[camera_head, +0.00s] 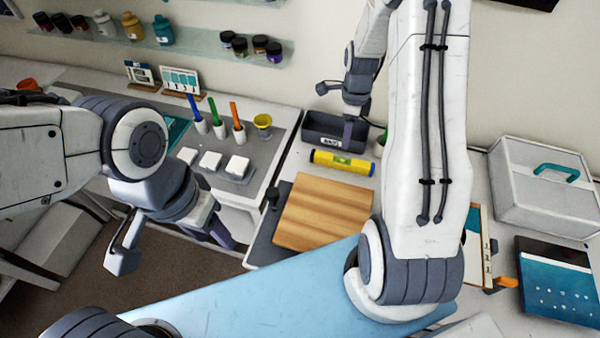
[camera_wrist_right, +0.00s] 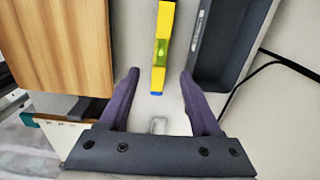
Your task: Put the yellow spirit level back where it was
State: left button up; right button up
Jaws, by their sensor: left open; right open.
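The yellow spirit level (camera_head: 325,158) lies on the right-hand worktop, between the wooden board and the dark grey tray. In the right wrist view the spirit level (camera_wrist_right: 161,75) has a green vial and a blue end cap, and its near end lies between the open fingertips in the picture. My right gripper (camera_wrist_right: 159,80) is open and empty. In the head view it hangs over the tray side of the level (camera_head: 349,137), partly hidden by its own arm. My left gripper (camera_head: 218,232) is open and empty, over the gap in front of the left worktop.
The wooden board (camera_head: 322,213) lies in front of the level, and the dark grey tray (camera_head: 322,124) stands behind it. Colored sticks in cups and a yellow cup (camera_head: 263,122) stand on the left worktop. A white case (camera_head: 545,190) and a blue box (camera_head: 555,282) are at right.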

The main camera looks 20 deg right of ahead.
jog(key=s+a+r+n, duration=0.3)
jog(key=a+r+n, duration=0.2)
jog(key=a+n, duration=0.3)
jog(key=s+a+r+n, duration=0.3)
jog(key=a+r+n, duration=0.25)
jog(key=a, duration=0.45)
jog(key=s+a+r+n, duration=0.2)
jog(key=s+a+n, duration=0.2)
jog(key=s+n, duration=0.5)
jog(key=s+a+r+n+y, duration=0.1)
jog(key=s+a+r+n, duration=0.2)
jog(key=s+n, duration=0.6)
jog(key=shift+s+a+n, duration=0.2)
jog(key=shift+a+n, duration=0.25)
jog(key=shift+a, duration=0.7)
notch_tip(320, 180, down, 7)
jog(key=b, duration=0.7)
jog(key=shift+f, duration=0.2)
